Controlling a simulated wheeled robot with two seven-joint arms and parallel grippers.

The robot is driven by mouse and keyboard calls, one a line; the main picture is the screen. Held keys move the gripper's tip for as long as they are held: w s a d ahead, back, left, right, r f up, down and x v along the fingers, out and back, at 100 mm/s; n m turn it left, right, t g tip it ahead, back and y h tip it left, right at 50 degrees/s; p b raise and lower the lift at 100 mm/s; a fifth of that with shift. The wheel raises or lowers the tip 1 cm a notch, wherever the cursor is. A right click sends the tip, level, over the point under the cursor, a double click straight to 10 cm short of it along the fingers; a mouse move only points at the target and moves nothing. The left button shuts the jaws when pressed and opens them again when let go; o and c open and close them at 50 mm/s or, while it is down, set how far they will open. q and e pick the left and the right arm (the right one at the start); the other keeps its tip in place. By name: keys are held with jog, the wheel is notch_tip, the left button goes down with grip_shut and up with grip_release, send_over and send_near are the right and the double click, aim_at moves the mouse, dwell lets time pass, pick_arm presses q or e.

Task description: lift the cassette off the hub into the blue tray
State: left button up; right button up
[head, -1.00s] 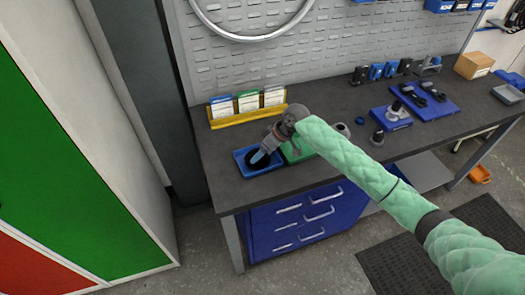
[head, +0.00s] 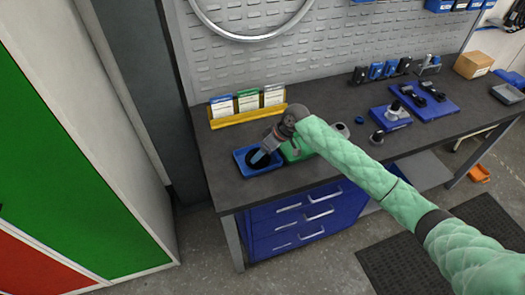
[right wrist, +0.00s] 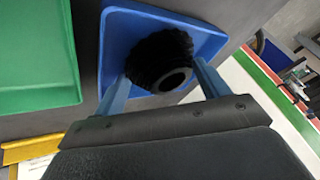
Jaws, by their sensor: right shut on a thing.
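The black ribbed cassette (head: 254,161) is at the blue tray (head: 269,170) on the left part of the bench. My right gripper (head: 262,156) is shut on it from above. In the right wrist view the cassette (right wrist: 163,58) sits between the two blue fingers, with its round bore showing and the blue tray (right wrist: 120,30) behind it. I cannot tell whether it touches the tray floor. A blue board (head: 390,121) with a grey stand and dark upright on it, possibly the hub, is farther right. My left gripper is not in view.
A green tray (head: 297,153) lies beside the blue tray, partly under my right arm. A yellow rack (head: 247,117) with cards stands behind. A dark round part (head: 377,137) and a tool board (head: 425,100) lie to the right. The bench's left front is clear.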

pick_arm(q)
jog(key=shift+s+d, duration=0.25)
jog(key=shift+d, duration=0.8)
